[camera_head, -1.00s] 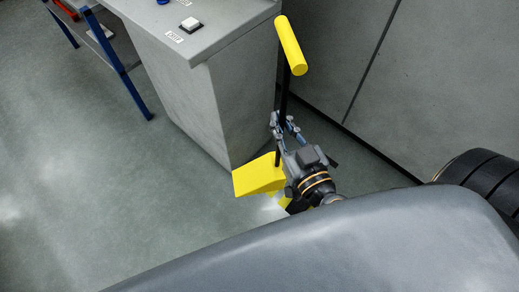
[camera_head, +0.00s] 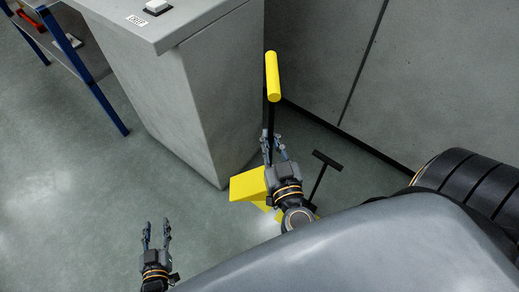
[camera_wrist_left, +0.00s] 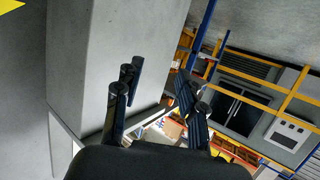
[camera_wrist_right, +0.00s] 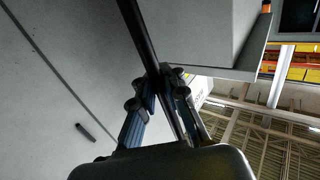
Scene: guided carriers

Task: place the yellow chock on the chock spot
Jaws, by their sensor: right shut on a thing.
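The yellow chock (camera_head: 248,185) is a wedge with a black pole (camera_head: 270,118) and a yellow crossbar handle (camera_head: 272,77). It is low by the foot of the grey cabinet; I cannot tell whether it touches the floor. My right gripper (camera_head: 273,148) is shut on the pole, which also shows between its fingers in the right wrist view (camera_wrist_right: 140,35). Yellow patches (camera_head: 279,215) show beside the wedge, partly hidden by my right gripper; I cannot tell whether they mark the chock spot. My left gripper (camera_head: 155,228) is open and empty over the floor.
The grey cabinet (camera_head: 185,95) carries a white button (camera_head: 157,6). A grey wall (camera_head: 330,60) stands behind the chock. A black tyre (camera_head: 465,185) and a grey rounded body (camera_head: 370,245) fill the lower right. Blue-legged shelving (camera_head: 85,70) is at upper left. Floor at left is clear.

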